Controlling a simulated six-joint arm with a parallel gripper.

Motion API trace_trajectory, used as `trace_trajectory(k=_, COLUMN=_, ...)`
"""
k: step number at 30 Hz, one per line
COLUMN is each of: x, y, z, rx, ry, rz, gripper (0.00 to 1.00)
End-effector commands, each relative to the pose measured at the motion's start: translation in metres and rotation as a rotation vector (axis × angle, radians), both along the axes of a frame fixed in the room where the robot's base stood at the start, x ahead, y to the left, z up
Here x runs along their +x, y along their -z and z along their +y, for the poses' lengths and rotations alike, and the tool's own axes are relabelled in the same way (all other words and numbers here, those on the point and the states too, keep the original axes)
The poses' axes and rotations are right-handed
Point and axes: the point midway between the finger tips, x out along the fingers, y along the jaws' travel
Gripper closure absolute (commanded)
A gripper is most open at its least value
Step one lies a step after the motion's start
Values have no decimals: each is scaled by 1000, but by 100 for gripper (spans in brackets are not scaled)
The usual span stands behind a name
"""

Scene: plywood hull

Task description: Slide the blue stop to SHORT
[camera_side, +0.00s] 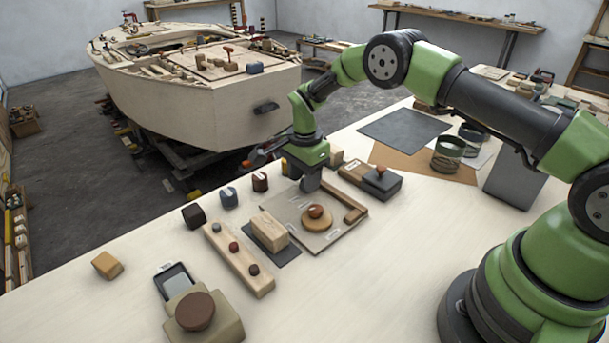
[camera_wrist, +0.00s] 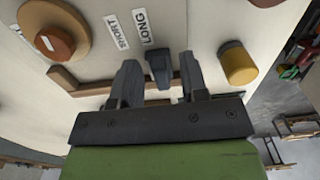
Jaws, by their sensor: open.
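The blue stop (camera_wrist: 158,70) is a small dark blue block just beside the LONG label (camera_wrist: 143,27) in the wrist view. The SHORT label (camera_wrist: 117,32) lies to the left of LONG. My gripper (camera_wrist: 160,62) is open, with one finger on each side of the stop. I cannot tell whether either finger touches it. In the side view my gripper (camera_side: 310,183) is low over the far edge of a grey panel (camera_side: 290,205), and it hides the stop there.
A round wooden knob (camera_side: 316,213) stands on the panel, with a wooden strip (camera_side: 355,214) on its right. A dark box with a red knob (camera_side: 381,181) is right of my gripper. A yellow-capped cylinder (camera_wrist: 238,65) stands right of my fingers.

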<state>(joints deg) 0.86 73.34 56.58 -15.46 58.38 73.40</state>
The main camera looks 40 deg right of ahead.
Motion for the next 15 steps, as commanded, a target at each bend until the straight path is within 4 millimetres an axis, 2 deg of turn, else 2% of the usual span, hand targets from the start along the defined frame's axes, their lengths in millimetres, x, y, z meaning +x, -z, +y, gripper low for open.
trace_trajectory(k=1, x=0, y=0, z=0, rx=0, ry=0, rz=0, gripper=64)
trace_trajectory(k=6, x=0, y=0, z=0, rx=0, ry=0, rz=0, gripper=100)
trace_trajectory(k=15, x=-6, y=0, z=0, rx=-1, ry=-1, rz=2, gripper=100)
